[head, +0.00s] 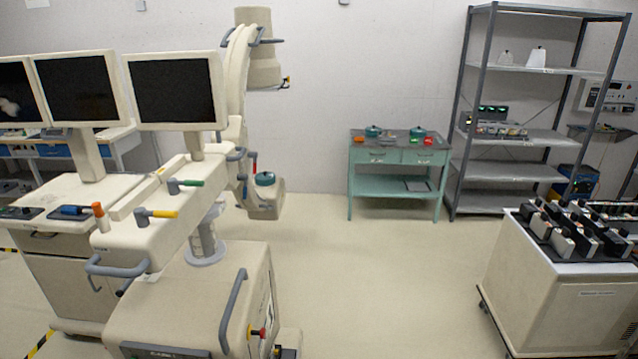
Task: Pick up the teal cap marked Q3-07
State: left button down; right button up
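Two teal cap-like things stand on the teal side table against the back wall: the left one (373,131) and the right one (417,132). A third teal round thing (265,179) sits on the lower end of the cream C-shaped machine. All are far off and small. I cannot read any marking on them, so I cannot tell which is Q3-07. Neither of my grippers is in view.
The teal side table (395,182) also holds small orange and red items. The cream machine (190,300) with monitors fills the left. A grey shelf (515,137) stands at back right, a loaded white cart (545,290) at front right. The middle floor (390,270) is clear.

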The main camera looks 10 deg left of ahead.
aim_at(265, 178)
jog(key=z, duration=0.45)
jog(key=i, duration=2.4)
jog(key=u, duration=0.35)
jog(key=i, duration=2)
jog(key=u, duration=1)
jog(key=i, duration=2.05)
jog(key=u, duration=0.85)
